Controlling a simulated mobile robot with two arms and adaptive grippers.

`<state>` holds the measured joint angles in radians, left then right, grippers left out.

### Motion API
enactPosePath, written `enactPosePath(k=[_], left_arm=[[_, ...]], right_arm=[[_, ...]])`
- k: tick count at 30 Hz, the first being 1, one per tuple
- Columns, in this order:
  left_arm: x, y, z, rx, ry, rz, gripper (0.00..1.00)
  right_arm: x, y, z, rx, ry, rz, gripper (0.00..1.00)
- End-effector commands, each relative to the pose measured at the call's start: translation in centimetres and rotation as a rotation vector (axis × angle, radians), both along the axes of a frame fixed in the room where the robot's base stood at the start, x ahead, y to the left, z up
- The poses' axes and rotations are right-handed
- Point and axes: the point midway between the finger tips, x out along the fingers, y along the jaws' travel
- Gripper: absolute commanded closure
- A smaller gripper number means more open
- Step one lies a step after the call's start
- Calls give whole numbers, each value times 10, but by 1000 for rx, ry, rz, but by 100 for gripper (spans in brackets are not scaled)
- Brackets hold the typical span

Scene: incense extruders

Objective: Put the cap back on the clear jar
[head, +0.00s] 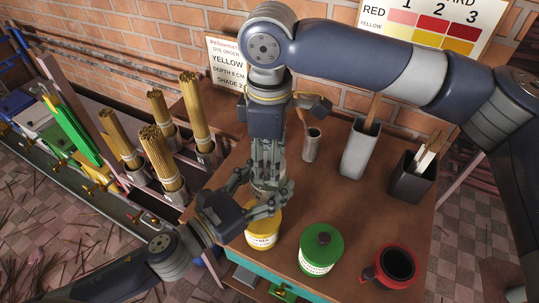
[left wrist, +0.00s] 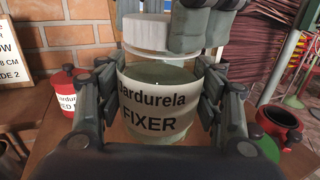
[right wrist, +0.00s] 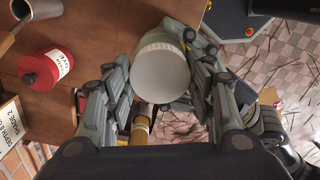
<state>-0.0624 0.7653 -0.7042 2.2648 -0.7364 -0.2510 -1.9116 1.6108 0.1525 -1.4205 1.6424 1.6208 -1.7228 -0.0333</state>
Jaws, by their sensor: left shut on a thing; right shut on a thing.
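The clear jar (left wrist: 158,120), labelled "FIXER", is upright between the fingers of my left gripper (head: 266,203), which is shut on it. The white cap (left wrist: 146,32) is at the jar's mouth in the left wrist view. Its right part is hidden there by my right gripper's fingers. My right gripper (head: 268,168) points down from above and is shut on the cap, whose round pale top (right wrist: 162,70) shows in the right wrist view. I cannot tell whether the cap is seated or slightly above the rim. In the head view the fingers mostly hide jar and cap.
A yellow jar (head: 262,238), a green jar (head: 320,250) and a red mug (head: 393,268) stand along the table's front. A metal cup (head: 311,146), a grey container (head: 360,150) and a black one (head: 411,180) stand behind. Bundled sticks (head: 160,155) are at left.

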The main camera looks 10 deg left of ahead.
Motion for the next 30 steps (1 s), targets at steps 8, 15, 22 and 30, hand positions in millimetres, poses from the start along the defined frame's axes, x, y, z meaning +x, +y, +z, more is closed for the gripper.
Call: enactPosePath(k=[8, 15, 22, 30], left_arm=[[-2, -3, 4, -3, -9, -9, 100], [-3, -3, 4, -4, -10, -11, 100], [-3, -4, 4, -5, -9, -12, 100], [-2, -2, 4, -4, -7, -8, 100]], right_arm=[[0, 2, 0, 6, 1, -455, 78], [1, 2, 0, 9, 1, -847, 78], [1, 2, 0, 8, -2, -979, 78], [1, 1, 0, 6, 0, -976, 29]])
